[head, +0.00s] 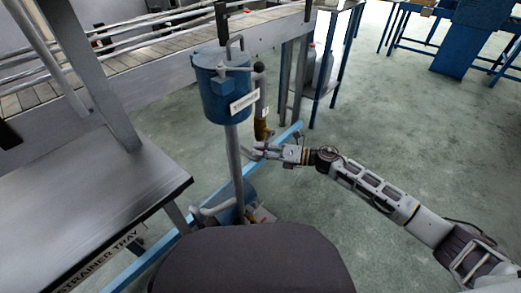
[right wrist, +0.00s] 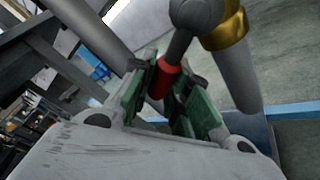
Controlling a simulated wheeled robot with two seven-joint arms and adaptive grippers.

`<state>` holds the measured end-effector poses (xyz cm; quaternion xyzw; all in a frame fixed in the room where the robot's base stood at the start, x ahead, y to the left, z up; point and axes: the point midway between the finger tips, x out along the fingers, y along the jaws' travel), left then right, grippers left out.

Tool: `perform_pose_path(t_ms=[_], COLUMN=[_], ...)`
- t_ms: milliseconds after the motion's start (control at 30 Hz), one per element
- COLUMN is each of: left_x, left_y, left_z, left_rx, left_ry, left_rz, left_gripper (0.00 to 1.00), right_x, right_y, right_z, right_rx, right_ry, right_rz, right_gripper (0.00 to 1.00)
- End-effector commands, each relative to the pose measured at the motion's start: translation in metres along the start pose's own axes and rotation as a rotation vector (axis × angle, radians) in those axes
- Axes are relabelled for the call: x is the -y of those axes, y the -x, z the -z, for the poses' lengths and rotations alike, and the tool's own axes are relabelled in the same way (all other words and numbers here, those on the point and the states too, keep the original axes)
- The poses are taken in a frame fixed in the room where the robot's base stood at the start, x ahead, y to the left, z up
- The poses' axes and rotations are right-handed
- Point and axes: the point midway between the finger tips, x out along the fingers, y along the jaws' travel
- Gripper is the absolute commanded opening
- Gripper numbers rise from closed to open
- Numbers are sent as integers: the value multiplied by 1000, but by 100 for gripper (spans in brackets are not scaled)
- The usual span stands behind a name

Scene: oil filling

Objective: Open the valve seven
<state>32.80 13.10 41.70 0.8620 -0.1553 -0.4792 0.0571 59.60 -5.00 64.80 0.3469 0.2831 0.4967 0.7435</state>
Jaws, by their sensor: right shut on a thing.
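The valve has a lever handle with a red grip (right wrist: 164,79), seen in the right wrist view. Its dark stem runs up to a grey pipe fitting with a brass collar (right wrist: 228,30). In the head view the brass-coloured valve part (head: 261,130) hangs beside the post under the blue drum (head: 222,90). My right gripper (head: 262,150) comes from the right and is beside the valve. In the right wrist view its green-padded fingers (right wrist: 165,95) are shut on the red grip. The white label (head: 244,102) on the drum is too small to read. My left gripper is out of view.
A grey table with a "STRAINER TRAY" label (head: 100,258) stands at left. A blue floor beam (head: 160,262) runs by the post's foot. A roller conveyor (head: 130,65) runs behind. A stand holding containers (head: 325,70) is behind right. The green floor at right is clear.

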Motion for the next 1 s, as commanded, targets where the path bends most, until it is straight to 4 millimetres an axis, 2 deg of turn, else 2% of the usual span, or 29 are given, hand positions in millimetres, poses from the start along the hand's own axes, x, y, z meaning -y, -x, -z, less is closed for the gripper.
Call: perform_pose_path(t_ms=[167,200,367,767,1000], left_x=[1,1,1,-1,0], left_y=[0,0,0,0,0], left_z=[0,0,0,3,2], left_rx=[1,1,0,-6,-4], left_ry=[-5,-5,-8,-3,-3], left_rz=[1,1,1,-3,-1], left_gripper=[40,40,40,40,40], right_x=[1,1,0,0,1], right_y=[0,0,0,2,16], right_z=[1,1,0,0,1], right_rx=[-1,-1,0,0,0], right_ry=[-1,-2,-2,-2,-4], right_rz=[1,0,0,0,1], right_gripper=[0,20,40,40,40])
